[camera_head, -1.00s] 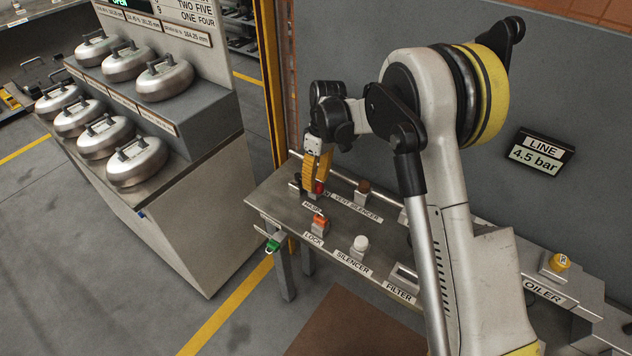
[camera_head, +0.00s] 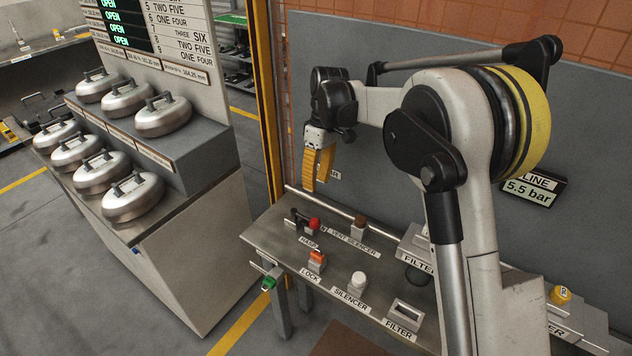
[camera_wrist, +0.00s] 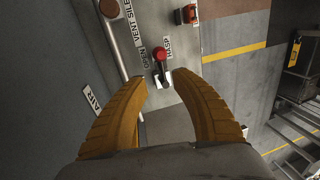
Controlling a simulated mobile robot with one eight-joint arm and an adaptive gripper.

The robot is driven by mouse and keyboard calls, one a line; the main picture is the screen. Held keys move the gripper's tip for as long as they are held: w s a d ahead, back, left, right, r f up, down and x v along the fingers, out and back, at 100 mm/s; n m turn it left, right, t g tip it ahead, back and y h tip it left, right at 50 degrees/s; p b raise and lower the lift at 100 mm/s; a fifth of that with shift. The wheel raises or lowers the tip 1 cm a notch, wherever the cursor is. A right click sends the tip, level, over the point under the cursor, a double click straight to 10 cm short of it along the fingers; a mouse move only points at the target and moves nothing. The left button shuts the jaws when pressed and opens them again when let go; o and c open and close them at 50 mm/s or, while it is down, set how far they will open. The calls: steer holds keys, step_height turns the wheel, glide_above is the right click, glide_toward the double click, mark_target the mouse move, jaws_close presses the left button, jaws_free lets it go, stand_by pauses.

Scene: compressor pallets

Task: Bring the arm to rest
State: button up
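My gripper (camera_head: 311,186) has yellow curved fingers and hangs in the air above the left end of the grey bench (camera_head: 268,232). In the wrist view the fingers (camera_wrist: 160,84) are spread apart with nothing between them. A red-knobbed lever (camera_head: 313,223) by the HASP label is below the gripper, apart from it. The red knob also shows just beyond the fingertips in the wrist view (camera_wrist: 160,54). My arm is raised and bent, with its forearm reaching left.
The bench also bears an orange lock piece (camera_head: 317,258), a white silencer knob (camera_head: 358,279) and a brown vent silencer (camera_head: 359,224). A line display (camera_head: 530,190) reads 5.5 bar. A stand with several metal pots (camera_head: 133,197) is at left. Floor lies between.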

steer(key=s+d+r+m+t, duration=0.45)
steer(key=s+d+r, duration=0.45)
steer(key=s+r, duration=0.35)
steer(key=s+d+f+m+t, duration=0.2)
steer(key=s+d, duration=0.1)
steer(key=s, duration=0.5)
steer(key=s+d+f+m+t+h, duration=0.1)
steer(key=s+d+f+m+t, duration=0.1)
steer(key=s, duration=0.6)
steer(key=shift+d+f+m, duration=0.15)
steer(key=shift+d+m, duration=0.25)
steer(key=shift+m, duration=0.45)
